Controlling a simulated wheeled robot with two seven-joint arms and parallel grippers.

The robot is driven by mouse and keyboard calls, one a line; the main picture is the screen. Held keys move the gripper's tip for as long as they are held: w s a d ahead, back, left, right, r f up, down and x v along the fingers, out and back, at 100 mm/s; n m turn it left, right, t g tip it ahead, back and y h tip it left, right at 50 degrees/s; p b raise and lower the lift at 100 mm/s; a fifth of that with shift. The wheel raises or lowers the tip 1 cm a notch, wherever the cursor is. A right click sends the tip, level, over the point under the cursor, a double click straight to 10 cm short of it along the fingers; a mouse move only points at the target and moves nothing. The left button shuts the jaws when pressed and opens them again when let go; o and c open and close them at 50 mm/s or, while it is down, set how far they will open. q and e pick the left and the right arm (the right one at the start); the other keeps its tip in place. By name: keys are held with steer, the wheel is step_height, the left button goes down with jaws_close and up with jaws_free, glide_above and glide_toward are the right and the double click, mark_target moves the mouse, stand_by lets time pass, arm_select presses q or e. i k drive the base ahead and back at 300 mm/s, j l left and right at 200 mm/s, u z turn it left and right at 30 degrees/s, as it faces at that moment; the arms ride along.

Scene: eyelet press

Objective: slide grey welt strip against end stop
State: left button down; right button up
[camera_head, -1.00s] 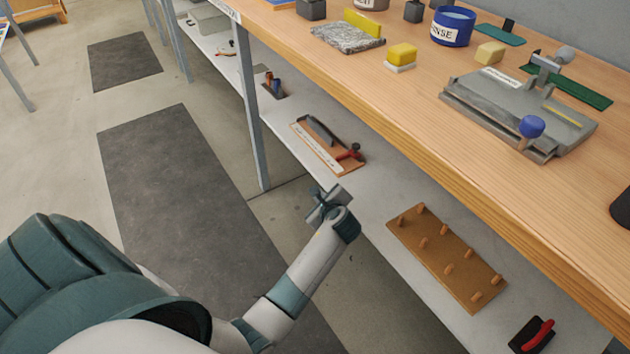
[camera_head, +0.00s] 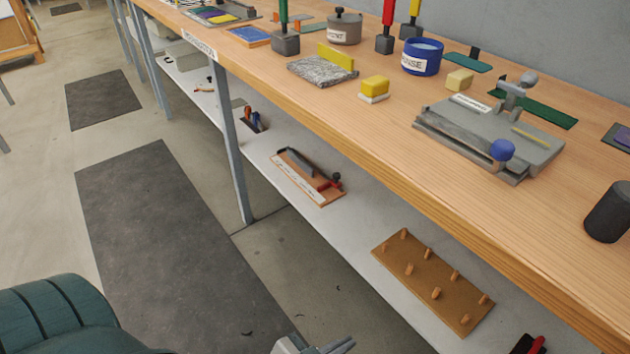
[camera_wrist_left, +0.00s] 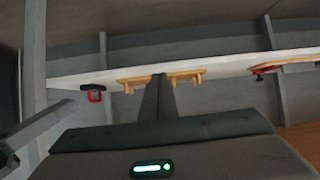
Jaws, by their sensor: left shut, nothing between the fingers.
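A long dark grey strip (camera_head: 301,163) lies on a labelled wooden board (camera_head: 321,197) on the lower shelf. A red knobbed piece (camera_head: 331,182) sits at the board's right end. I cannot tell for sure whether this strip is the grey welt strip, or which part is the end stop. My left gripper (camera_head: 318,346) shows partly at the bottom edge of the head view, away from the board. It is shut and empty. In the left wrist view my gripper (camera_wrist_left: 159,97) points toward the shelf edge. My right gripper is out of view.
A grey press (camera_head: 490,135) with a blue knob stands on the wooden bench (camera_head: 400,125). A pegboard (camera_head: 430,282) lies on the lower shelf (camera_head: 355,225), also seen in the left wrist view (camera_wrist_left: 190,75). A bench leg (camera_head: 233,150) rises left of the labelled board.

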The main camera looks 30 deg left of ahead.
mark_target(293, 156)
steer(key=j+z, duration=0.1)
steer(key=j, duration=0.4)
steer(key=j+z, duration=0.15)
steer(key=j, duration=0.3)
steer(key=k+j+z, duration=0.1)
steer(key=j, duration=0.35)
steer(key=j+z, duration=0.1)
steer(key=j, duration=0.4)
steer(key=k+j+z, duration=0.1)
steer(key=j, duration=0.35)
steer(key=k+j+z, duration=0.15)
steer(key=j, duration=0.3)
steer(key=i, duration=0.5)
